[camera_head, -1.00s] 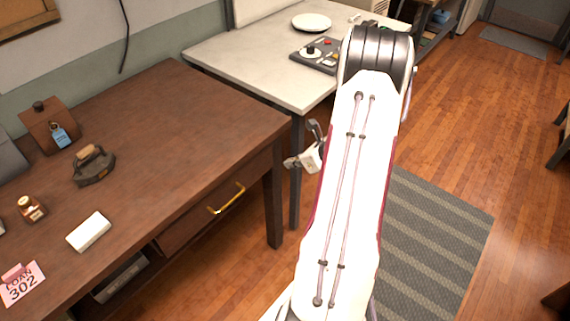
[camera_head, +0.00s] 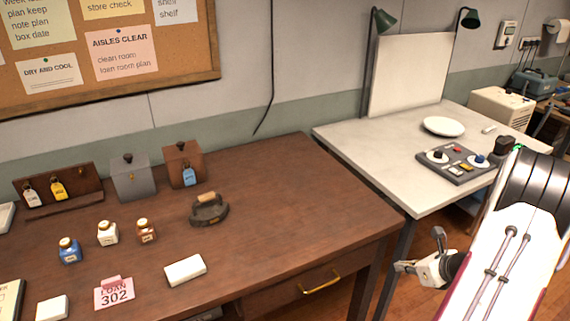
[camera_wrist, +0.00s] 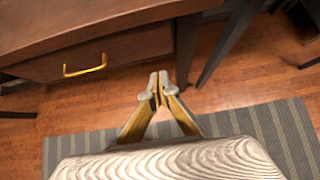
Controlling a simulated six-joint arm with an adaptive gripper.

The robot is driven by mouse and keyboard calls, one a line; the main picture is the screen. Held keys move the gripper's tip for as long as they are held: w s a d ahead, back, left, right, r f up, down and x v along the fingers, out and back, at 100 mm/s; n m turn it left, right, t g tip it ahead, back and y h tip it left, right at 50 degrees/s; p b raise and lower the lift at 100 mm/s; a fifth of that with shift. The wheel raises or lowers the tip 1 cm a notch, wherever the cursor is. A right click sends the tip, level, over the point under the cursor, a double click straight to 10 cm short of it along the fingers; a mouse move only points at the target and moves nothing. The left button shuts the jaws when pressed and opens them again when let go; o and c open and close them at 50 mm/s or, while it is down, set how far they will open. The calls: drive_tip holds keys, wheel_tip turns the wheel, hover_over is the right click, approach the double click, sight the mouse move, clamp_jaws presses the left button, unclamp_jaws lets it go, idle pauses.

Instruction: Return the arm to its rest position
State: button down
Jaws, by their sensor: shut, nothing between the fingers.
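My gripper (camera_head: 419,262) shows in the head view in front of the desk's right end, below the level of the tabletops. In the wrist view my gripper (camera_wrist: 158,80) has its two fingertips together, with nothing between them. It points at open space above the wooden floor (camera_wrist: 240,88). My arm fills the lower right of the head view.
The brown desk (camera_head: 290,195) carries an iron (camera_head: 209,210), several small bottles, boxes and a white block (camera_head: 185,270). Its drawer with a brass handle (camera_wrist: 85,66) is shut. A pale table (camera_head: 390,160) with a control panel (camera_head: 456,165) stands right. A striped mat (camera_wrist: 270,125) lies on the floor.

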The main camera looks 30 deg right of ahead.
drive_tip(key=s+a+r+m+g, duration=0.1)
drive_tip(key=s+a+r+m, duration=0.3)
drive_tip(key=a+r+m, duration=0.5)
drive_tip(key=s+a+r+m+g, duration=0.1)
drive_tip(key=s+a+r+m, duration=0.3)
drive_tip(key=a+r+m, duration=0.5)
drive_tip(key=s+a+r+m+g, duration=0.1)
drive_tip(key=s+a+r+m, duration=0.3)
drive_tip(key=a+r+m, duration=0.5)
drive_tip(key=a+m, duration=0.9)
drive_tip(key=a, duration=0.5)
drive_tip(key=shift+s+a, duration=0.35)
idle(0.3)
